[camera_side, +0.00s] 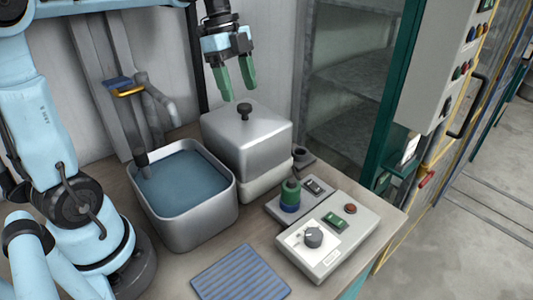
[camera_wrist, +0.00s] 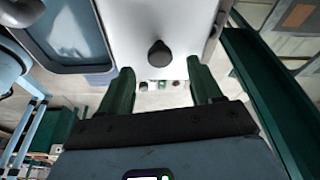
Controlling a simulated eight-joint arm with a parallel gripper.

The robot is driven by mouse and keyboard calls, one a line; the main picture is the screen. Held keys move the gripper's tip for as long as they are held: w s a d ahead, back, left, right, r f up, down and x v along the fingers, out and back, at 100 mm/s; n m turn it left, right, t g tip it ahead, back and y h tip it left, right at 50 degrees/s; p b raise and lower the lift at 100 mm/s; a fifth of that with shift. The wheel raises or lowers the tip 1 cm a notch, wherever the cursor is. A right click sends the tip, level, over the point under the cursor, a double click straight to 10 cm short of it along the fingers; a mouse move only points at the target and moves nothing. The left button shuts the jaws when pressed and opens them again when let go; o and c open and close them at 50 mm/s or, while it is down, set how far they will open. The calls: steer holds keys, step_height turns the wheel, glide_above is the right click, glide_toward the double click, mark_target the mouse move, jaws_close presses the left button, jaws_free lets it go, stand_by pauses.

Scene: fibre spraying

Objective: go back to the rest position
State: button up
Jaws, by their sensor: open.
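My gripper (camera_side: 234,78) is open and empty, with its two green fingers pointing down. It hangs above a metal box with a lid (camera_side: 250,138) that has a black knob (camera_side: 244,110) on top. The fingertips are apart from the knob. In the wrist view my gripper (camera_wrist: 160,82) shows its two green fingers spread, with the knob (camera_wrist: 160,54) between and beyond them on the pale lid (camera_wrist: 180,20).
A metal basin of bluish liquid (camera_side: 232,196) stands left of the box. A control box with a dial (camera_side: 330,255), a small device with a green and blue part (camera_side: 290,195) and a striped blue mat (camera_side: 240,275) lie in front. A green-framed cabinet (camera_side: 398,95) stands right.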

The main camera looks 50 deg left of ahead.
mark_target(244, 105)
steer(key=x, duration=0.4)
steer(key=shift+f, duration=0.2)
step_height(244, 105, up, 12)
steer(key=d+n+t+y, duration=0.1)
steer(key=d+n+t, duration=0.1)
steer(key=d+n, duration=0.7)
steer(key=shift+d+n+y, duration=0.2)
steer(key=shift+n+y, duration=0.2)
steer(key=shift+n, duration=0.2)
